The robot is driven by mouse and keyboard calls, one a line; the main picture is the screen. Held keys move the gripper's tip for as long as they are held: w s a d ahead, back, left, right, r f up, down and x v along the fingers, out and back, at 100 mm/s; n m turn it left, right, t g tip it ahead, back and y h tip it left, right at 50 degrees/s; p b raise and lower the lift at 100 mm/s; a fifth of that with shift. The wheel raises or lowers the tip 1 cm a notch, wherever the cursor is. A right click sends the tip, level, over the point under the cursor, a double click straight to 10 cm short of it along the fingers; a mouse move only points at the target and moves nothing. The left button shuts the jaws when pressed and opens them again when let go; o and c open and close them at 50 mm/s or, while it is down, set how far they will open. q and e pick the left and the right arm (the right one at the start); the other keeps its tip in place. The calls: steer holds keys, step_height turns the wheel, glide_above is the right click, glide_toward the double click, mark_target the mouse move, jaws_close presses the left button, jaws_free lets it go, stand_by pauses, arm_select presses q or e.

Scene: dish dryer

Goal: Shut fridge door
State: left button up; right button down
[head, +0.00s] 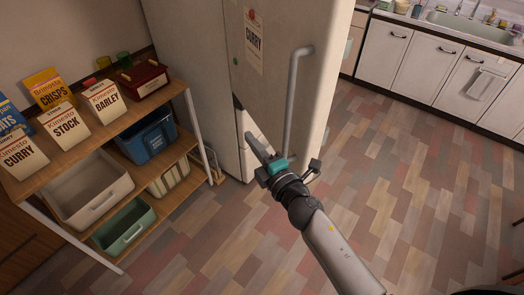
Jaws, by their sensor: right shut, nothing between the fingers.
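The tall cream fridge (185,40) stands at the top centre. My right gripper (252,140) is shut and empty. It is in front of the door's lower part, left of the handle. My right arm and gripper hide part of the door's lower area. My left gripper is not in view.
A wooden shelf unit (172,98) with boxes, bins and cups stands left of the fridge. White cabinets (410,55) with a sink (462,22) above line the upper right. The tiled floor (400,150) between is clear.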

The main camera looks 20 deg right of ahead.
steer(key=shift+w+d, duration=0.2)
steer(key=shift+d, duration=0.75)
steer(key=shift+w+d, duration=0.2)
steer(key=shift+d, duration=0.7)
steer(key=shift+d, duration=0.1)
